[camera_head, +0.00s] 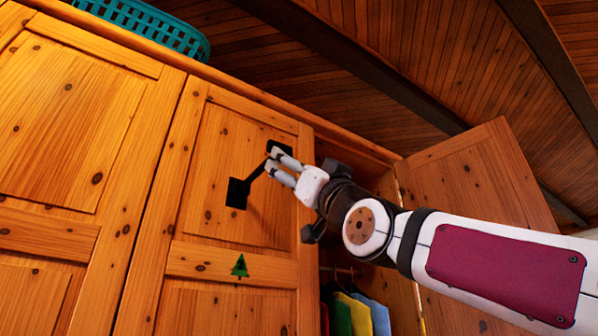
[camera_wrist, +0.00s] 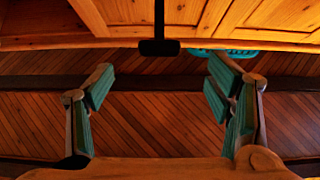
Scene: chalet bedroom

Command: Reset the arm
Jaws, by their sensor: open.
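My gripper (camera_head: 271,160) is raised in front of the wooden wardrobe, at the upper part of the door with the black handle (camera_head: 252,178). In the head view its fingertips overlap the handle's upper end; contact cannot be told there. In the wrist view my gripper (camera_wrist: 161,76) has its two fingers spread wide, with nothing between them. The handle (camera_wrist: 159,46) shows there at the top middle, beyond the fingertips. My white arm reaches in from the lower right of the head view.
The wardrobe's right door (camera_head: 485,185) stands open behind my arm. Colored clothes (camera_head: 357,314) hang inside. A teal basket (camera_head: 150,22) sits on top of the wardrobe. A green tree mark (camera_head: 239,266) is on the handle's door. The sloped wooden ceiling (camera_head: 440,60) has dark beams.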

